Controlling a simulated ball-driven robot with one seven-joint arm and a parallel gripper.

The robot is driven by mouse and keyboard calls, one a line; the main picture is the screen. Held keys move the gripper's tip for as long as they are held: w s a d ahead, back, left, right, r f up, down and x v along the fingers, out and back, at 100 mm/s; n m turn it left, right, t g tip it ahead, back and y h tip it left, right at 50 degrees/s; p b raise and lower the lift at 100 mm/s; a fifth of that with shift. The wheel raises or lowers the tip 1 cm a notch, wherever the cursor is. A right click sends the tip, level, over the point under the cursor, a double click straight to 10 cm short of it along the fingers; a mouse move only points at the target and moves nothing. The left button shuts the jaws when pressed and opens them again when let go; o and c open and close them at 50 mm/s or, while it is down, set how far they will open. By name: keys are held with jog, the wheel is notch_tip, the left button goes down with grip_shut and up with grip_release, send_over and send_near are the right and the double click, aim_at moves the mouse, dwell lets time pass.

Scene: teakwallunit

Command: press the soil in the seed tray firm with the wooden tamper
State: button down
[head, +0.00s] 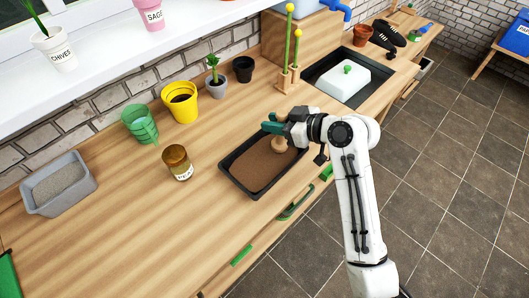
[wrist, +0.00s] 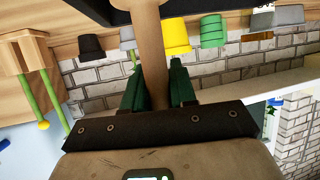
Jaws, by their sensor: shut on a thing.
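My gripper (head: 275,121), with green fingers, is over the far right end of the black seed tray (head: 238,180). It is shut on the pale wooden tamper (head: 279,145), whose round foot is over the brown soil (head: 258,166). I cannot tell whether the foot touches the soil. In the wrist view the tamper's handle (wrist: 151,45) runs upright between the fingers (wrist: 156,80), and a dark strip of the tray (wrist: 100,17) shows at the top. The gripper hides part of the tamper's top.
A brown jar (head: 177,163) stands left of the tray. Behind are a green pot (head: 140,124), a yellow pot (head: 180,102), a potted plant (head: 214,82) and a black pot (head: 243,69). A grey bin (head: 60,187) is far left.

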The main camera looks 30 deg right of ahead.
jog(key=shift+r, duration=0.2)
notch_tip(320, 180, up, 7)
jog(key=p, duration=0.5)
dwell(0.4)
jog(key=shift+f, duration=0.15)
dwell(0.3)
